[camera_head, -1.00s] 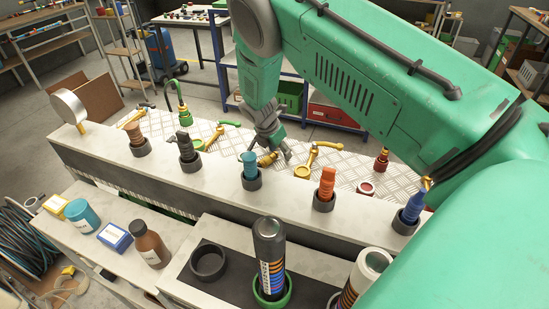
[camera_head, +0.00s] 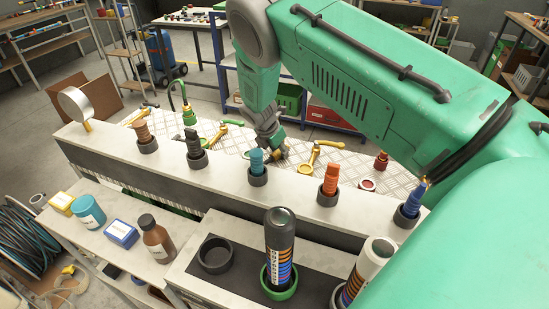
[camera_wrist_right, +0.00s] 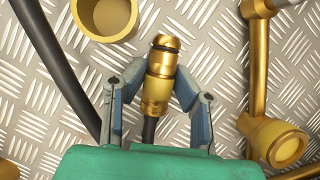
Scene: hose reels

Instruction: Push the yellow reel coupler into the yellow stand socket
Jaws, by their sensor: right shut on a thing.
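My right gripper (camera_wrist_right: 152,100) is shut on the yellow reel coupler (camera_wrist_right: 160,75), a brass-yellow cylinder with dark rings. Its nose points up in the wrist view and a black hose leaves its rear. In the head view my right gripper (camera_head: 272,148) is low over the metal plate behind the row of coloured plugs; the coupler is mostly hidden there. A yellow open socket (camera_wrist_right: 105,14) lies ahead and left of the coupler's nose, apart from it. Another yellow cup (camera_wrist_right: 278,142) on a brass pipe stands to the right. I cannot tell which is the stand socket. My left gripper is not in view.
A grey beam (camera_head: 220,178) with upright coloured plugs in black rings stands in front of the plate (camera_head: 345,165). A black hose (camera_wrist_right: 58,60) runs along the left of the wrist view. Bottles stand on the nearer shelf.

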